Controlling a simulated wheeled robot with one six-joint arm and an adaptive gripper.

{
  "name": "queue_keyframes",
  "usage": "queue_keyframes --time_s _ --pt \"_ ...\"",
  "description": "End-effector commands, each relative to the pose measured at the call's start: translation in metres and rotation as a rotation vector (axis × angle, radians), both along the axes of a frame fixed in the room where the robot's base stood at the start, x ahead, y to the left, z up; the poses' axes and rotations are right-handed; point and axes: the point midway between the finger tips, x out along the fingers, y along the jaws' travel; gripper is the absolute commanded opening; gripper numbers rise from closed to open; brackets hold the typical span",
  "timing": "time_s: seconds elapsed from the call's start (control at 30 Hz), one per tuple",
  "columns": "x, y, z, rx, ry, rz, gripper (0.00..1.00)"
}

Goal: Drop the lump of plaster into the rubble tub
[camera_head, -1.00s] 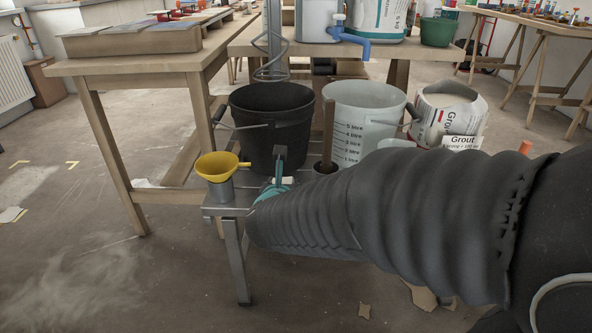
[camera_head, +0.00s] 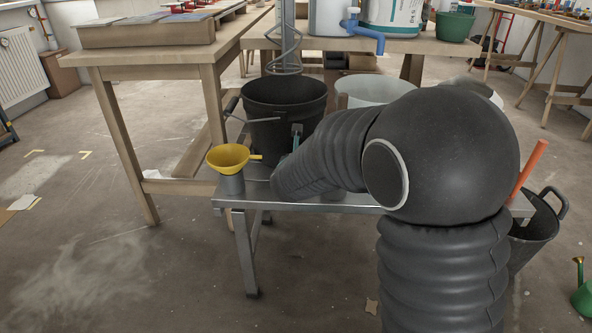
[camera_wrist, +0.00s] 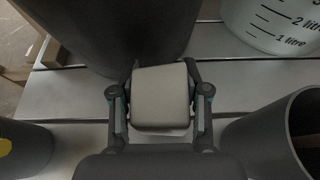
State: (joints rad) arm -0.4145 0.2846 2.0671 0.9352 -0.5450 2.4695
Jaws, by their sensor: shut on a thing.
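My gripper (camera_wrist: 162,68) is shut on the lump of plaster (camera_wrist: 160,97), a pale rounded block in the wrist view. The lump is over the slatted metal bench, close in front of the black bucket (camera_wrist: 110,25). In the head view only a small part of my gripper (camera_head: 297,135) shows before the black bucket (camera_head: 270,125); my arm hides the lump. A dark tub with a loop handle (camera_head: 537,240), likely the rubble tub, stands at the right beyond the bench, partly behind my arm. An orange handle (camera_head: 532,165) rises by it.
The metal bench (camera_head: 235,201) also holds a yellow funnel (camera_head: 228,157) on a grey cup and a measuring bucket (camera_head: 375,88). A grey cylinder (camera_wrist: 275,135) is close right of my gripper. A wooden table (camera_head: 170,55) stands behind. A green watering can (camera_head: 582,298) is at lower right.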

Motion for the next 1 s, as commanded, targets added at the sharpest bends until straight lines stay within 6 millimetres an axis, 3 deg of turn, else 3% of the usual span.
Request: queue_keyframes --time_s 0.03,0.17,0.73,0.77,0.8,0.83,1.0 --pt "0.000 0.000 -0.012 -0.002 0.003 0.001 0.07" --pt "0.001 0.000 -0.026 -0.002 0.001 0.001 0.07" --pt "0.004 0.000 -0.034 0.002 -0.001 -0.001 0.07" --pt "0.004 0.000 -0.032 0.001 -0.001 0.000 0.53" --pt "0.004 0.000 -0.032 0.001 0.000 0.000 0.63" --pt "0.004 0.000 -0.032 0.001 0.000 0.000 0.71" --pt "0.004 0.000 -0.032 0.001 0.000 0.000 0.71"
